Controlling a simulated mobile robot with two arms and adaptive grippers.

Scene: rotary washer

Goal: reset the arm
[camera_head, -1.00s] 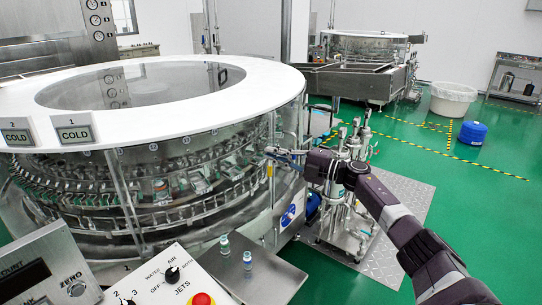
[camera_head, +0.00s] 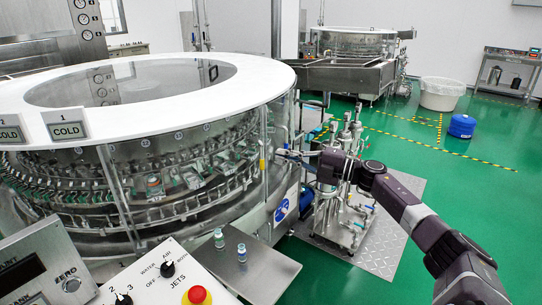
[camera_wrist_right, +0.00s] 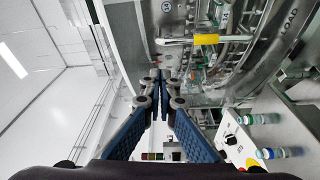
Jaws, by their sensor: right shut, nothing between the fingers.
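My right arm (camera_head: 400,208) reaches in from the lower right in the head view. Its gripper (camera_head: 281,153) is beside the right side of the round washer (camera_head: 230,85), near a yellow-marked handle on the clear guard. In the wrist view the blue fingers of the right gripper (camera_wrist_right: 160,82) come together at the tips, with nothing held. The yellow-sleeved handle (camera_wrist_right: 206,39) is beyond and to the right of the tips, apart from them in the picture. My left gripper is in neither view.
Two small vials (camera_head: 219,238) (camera_head: 241,252) stand on a steel plate (camera_head: 270,272) beside the control panel (camera_head: 165,285). A steel pump unit (camera_head: 340,190) stands behind my right arm. Green floor (camera_head: 450,195) is clear to the right, before a blue container (camera_head: 461,126) and white tub (camera_head: 442,93).

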